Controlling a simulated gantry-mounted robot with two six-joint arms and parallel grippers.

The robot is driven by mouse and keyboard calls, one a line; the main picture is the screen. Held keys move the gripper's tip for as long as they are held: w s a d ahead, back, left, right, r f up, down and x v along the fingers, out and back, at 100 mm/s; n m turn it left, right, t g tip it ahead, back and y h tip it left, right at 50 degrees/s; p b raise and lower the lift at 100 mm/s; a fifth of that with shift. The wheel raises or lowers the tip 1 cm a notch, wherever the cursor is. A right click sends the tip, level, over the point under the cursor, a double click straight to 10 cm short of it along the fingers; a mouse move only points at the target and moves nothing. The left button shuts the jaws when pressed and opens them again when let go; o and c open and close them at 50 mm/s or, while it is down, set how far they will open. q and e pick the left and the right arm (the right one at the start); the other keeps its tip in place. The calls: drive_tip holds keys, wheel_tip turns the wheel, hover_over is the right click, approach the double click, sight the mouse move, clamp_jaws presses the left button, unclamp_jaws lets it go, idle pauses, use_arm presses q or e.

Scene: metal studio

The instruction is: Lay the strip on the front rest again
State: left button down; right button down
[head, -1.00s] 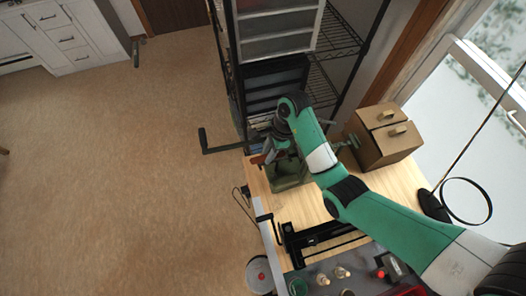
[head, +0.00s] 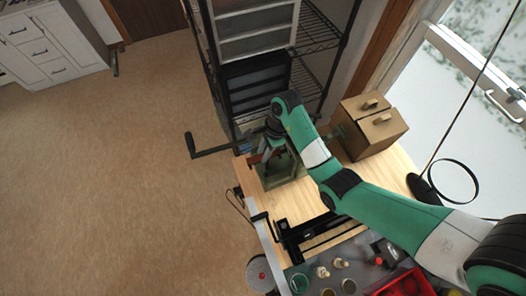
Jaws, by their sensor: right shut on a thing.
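My right arm (head: 376,204) reaches in from the lower right over the wooden bench. Its gripper (head: 274,140) is at a green tool (head: 284,170) at the back left of the bench. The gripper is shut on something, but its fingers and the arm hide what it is. I cannot make out the strip for certain. A black bar with an upright end grip (head: 191,145) sticks out left past the bench, beside the gripper. A black metal frame (head: 300,236) lies nearer on the bench; I cannot tell whether it is the front rest. My left gripper is not in view.
A cardboard-coloured box (head: 372,140) stands at the back right. A dark shelf rack (head: 328,60) is behind the bench. A black loop (head: 452,182) stands at right by the window. A grey surface with jars and a red tray (head: 408,284) fills the near end. The floor at left is clear.

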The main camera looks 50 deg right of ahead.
drive_tip(key=shift+f, duration=0.2)
idle(0.3)
drive_tip(key=c, duration=0.6)
unclamp_jaws()
drive_tip(key=shift+o, duration=0.2)
